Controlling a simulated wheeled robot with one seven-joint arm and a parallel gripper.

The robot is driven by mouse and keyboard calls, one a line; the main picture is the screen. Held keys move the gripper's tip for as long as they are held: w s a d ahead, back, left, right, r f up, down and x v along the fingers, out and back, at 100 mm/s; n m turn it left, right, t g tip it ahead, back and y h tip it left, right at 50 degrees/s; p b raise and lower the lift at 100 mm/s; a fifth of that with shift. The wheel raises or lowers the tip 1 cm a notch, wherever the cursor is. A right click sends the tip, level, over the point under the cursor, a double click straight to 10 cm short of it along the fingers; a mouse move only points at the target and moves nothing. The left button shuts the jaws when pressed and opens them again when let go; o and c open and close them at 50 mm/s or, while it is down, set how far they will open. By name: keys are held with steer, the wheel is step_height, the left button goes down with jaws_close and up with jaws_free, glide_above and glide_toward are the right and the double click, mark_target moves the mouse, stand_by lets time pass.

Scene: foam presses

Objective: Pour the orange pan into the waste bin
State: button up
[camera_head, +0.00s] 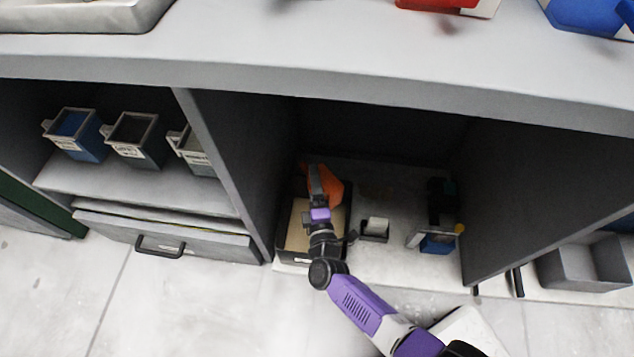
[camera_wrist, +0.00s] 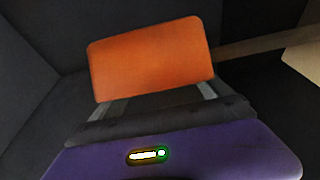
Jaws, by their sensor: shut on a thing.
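The orange pan (camera_head: 325,183) is inside the open middle bay under the counter, at the end of my arm. In the wrist view the orange pan (camera_wrist: 150,57) shows as a flat orange face between my fingers. My gripper (camera_head: 317,186) is shut on it; its fingers also show in the wrist view (camera_wrist: 165,92). The pan looks tilted, over the back part of a dark-walled open box (camera_head: 298,233) with a tan inside, which may be the waste bin. The pan's contents are hidden.
A small tray with a white block (camera_head: 375,229) and a small device with a blue part (camera_head: 438,241) stand right of the box. The bay's side walls and the counter (camera_head: 300,85) above enclose my arm. Several small bins (camera_head: 136,138) sit on the left shelf.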

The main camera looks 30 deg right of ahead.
steer(key=shift+a+f+n+t+b, duration=0.3)
steer(key=shift+n+t+b, duration=0.1)
steer(key=shift+n+b, duration=0.35)
steer(key=shift+a+f+n+t+b, duration=0.35)
steer(key=shift+n+b, duration=0.25)
steer(key=shift+n, duration=0.25)
steer(key=shift+s+r, duration=0.1)
steer(key=shift+r, duration=0.15)
steer(key=shift+r+p, duration=0.1)
steer(key=shift+p, duration=0.2)
